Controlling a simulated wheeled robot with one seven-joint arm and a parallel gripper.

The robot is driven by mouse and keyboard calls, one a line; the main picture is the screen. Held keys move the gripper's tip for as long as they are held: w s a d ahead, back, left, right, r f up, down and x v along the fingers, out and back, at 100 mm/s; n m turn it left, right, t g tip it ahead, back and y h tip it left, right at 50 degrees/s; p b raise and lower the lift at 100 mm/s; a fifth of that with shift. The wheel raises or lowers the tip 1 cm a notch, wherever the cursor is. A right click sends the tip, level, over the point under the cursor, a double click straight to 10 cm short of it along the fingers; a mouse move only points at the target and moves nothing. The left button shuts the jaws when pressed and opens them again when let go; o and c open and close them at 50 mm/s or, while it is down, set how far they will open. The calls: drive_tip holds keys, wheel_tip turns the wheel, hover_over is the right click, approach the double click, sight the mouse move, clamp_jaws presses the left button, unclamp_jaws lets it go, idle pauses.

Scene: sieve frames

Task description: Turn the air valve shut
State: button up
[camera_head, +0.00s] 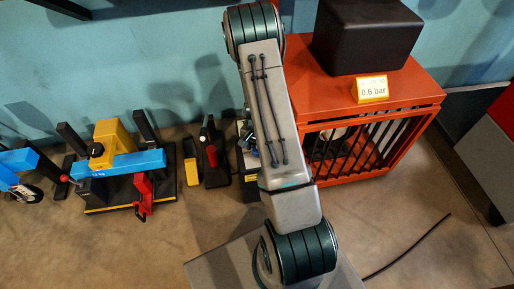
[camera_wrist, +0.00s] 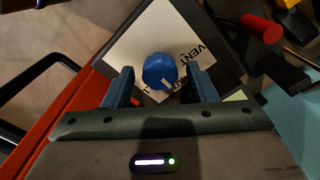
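In the wrist view a round blue knob (camera_wrist: 159,70) with a pale pointer mark sits on a white plate (camera_wrist: 128,52) with a dark edge. The plate carries the letters "VENT", and other lettering is partly covered by the knob. My gripper (camera_wrist: 162,82) is open, with one blue finger on each side of the knob and a visible gap to each. I cannot tell how far the fingertips are above the plate. In the head view my arm hides most of the gripper and the knob.
An orange barred cage (camera_head: 415,91) with a black box (camera_head: 366,35) and a "0.6 bar" sign (camera_head: 371,89) stands close on the right. A red handle (camera_head: 211,156) stands to the left; a blue and yellow device (camera_head: 113,142) is further left.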

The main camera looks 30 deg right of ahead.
wheel_tip(320, 180, up, 14)
drive_tip(key=p, duration=0.4)
drive_tip(key=shift+p, duration=0.4)
drive_tip(key=shift+f, duration=0.1)
